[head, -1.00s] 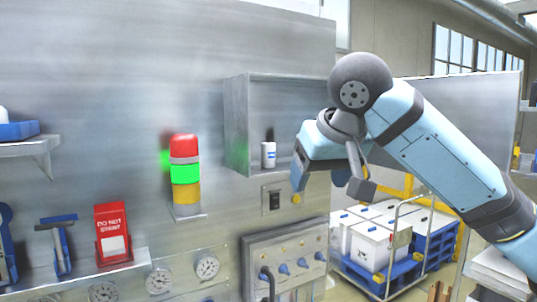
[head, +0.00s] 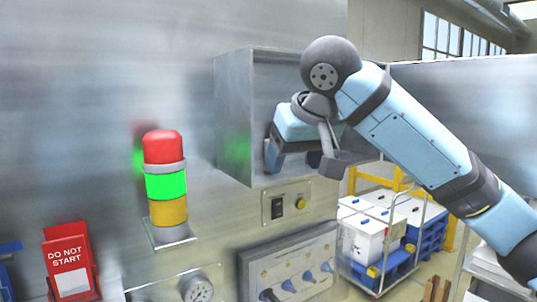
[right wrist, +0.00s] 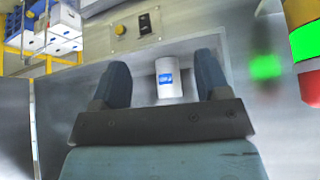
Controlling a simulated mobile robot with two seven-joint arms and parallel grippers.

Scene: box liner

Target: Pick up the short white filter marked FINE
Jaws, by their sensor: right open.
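A short white cylindrical filter (right wrist: 168,88) with a blue label shows in the right wrist view, standing in an open metal cubby (head: 235,130) on the wall. The print on its label is too small to read. My right gripper (head: 300,160) is at the cubby's opening, open and empty. In the right wrist view its two fingers (right wrist: 163,78) appear on either side of the filter, with gaps on both sides. In the head view the gripper hides the filter. My left gripper is not in view.
A red, green and amber stack light (head: 166,185) stands left of the cubby, its green section lit. A switch plate (head: 287,203) and a valve panel (head: 290,265) are below. A cart (head: 380,240) with white boxes and blue crates stands at right.

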